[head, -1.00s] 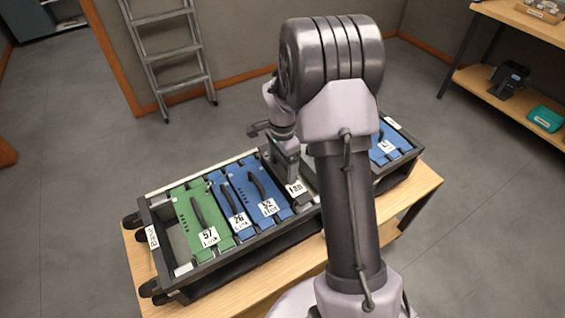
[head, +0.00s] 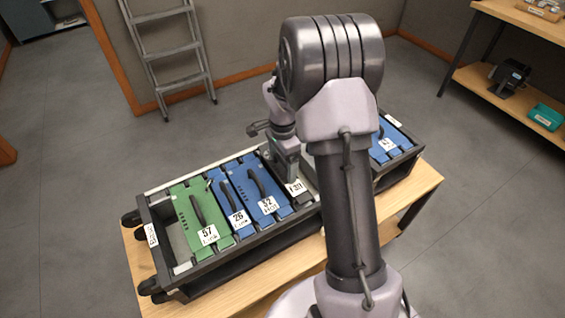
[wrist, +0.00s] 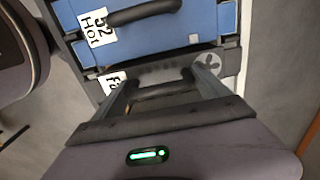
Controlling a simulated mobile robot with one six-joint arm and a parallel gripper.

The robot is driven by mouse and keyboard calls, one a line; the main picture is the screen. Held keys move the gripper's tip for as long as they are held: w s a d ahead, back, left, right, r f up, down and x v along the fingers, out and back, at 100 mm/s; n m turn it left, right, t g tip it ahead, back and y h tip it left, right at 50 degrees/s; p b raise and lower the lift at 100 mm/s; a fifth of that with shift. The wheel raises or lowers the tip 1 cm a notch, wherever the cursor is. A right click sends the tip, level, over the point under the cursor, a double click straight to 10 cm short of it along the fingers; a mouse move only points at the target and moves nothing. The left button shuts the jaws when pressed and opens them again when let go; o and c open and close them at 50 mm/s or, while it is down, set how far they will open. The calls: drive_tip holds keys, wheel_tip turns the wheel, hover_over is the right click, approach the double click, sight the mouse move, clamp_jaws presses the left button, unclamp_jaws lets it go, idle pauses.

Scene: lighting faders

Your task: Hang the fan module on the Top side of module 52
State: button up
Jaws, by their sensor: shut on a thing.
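Module 52 (head: 266,192) is a blue module with a black handle in the rack. It also shows at the top of the wrist view (wrist: 190,38), with a label reading "52 Hot". The fan module (head: 296,188) is a narrow dark unit with a white label, directly right of module 52 in the head view. My gripper (wrist: 165,84) is shut on the fan module's dark handle, beside module 52. My arm hides part of the fan module in the head view.
The rack (head: 245,242) stands on a wooden table (head: 420,195). Left of module 52 are a blue module 26 (head: 230,198) and a green module (head: 190,212). Another blue module (head: 388,146) is at the right end. My arm hides the bays between.

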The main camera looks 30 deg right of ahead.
drive_tip(key=shift+f+b, duration=0.7)
drive_tip(key=shift+f, duration=0.2)
drive_tip(key=o, duration=1.9)
wheel_tip(320, 180, up, 24)
drive_tip(key=p, duration=1.2)
drive_tip(key=shift+r+p, duration=0.25)
drive_tip(key=shift+p, duration=0.15)
